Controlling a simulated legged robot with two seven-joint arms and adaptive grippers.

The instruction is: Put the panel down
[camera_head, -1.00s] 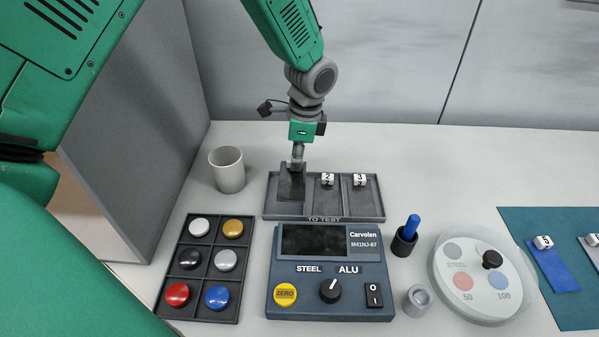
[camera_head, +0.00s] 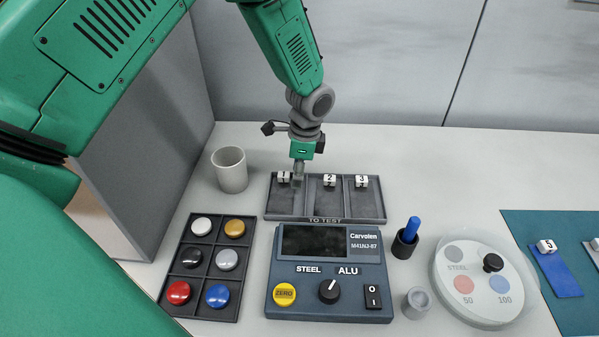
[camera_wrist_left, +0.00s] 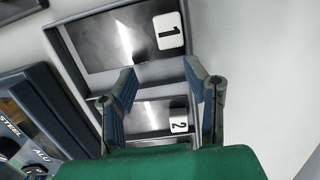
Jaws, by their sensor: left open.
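The panel (camera_head: 284,199) with the white label 1 lies in the left compartment of the TO TEST tray (camera_head: 313,219). In the left wrist view the panel (camera_wrist_left: 112,44) is a flat, shiny dark plate in its compartment, label face up. My left gripper (camera_head: 298,181) is above the tray, near the divider to the right of panel 1. In the left wrist view my left gripper (camera_wrist_left: 160,80) has its two fingers spread with nothing between them. Panel 2 (camera_wrist_left: 150,115) shows in the compartment between the fingers. My right gripper is not in view.
Panel 3 (camera_head: 362,203) is in the tray's right compartment. The test meter (camera_head: 330,296) stands in front of the tray, a button rack (camera_head: 207,245) to its left. A grey cup (camera_head: 231,171) stands left of the tray.

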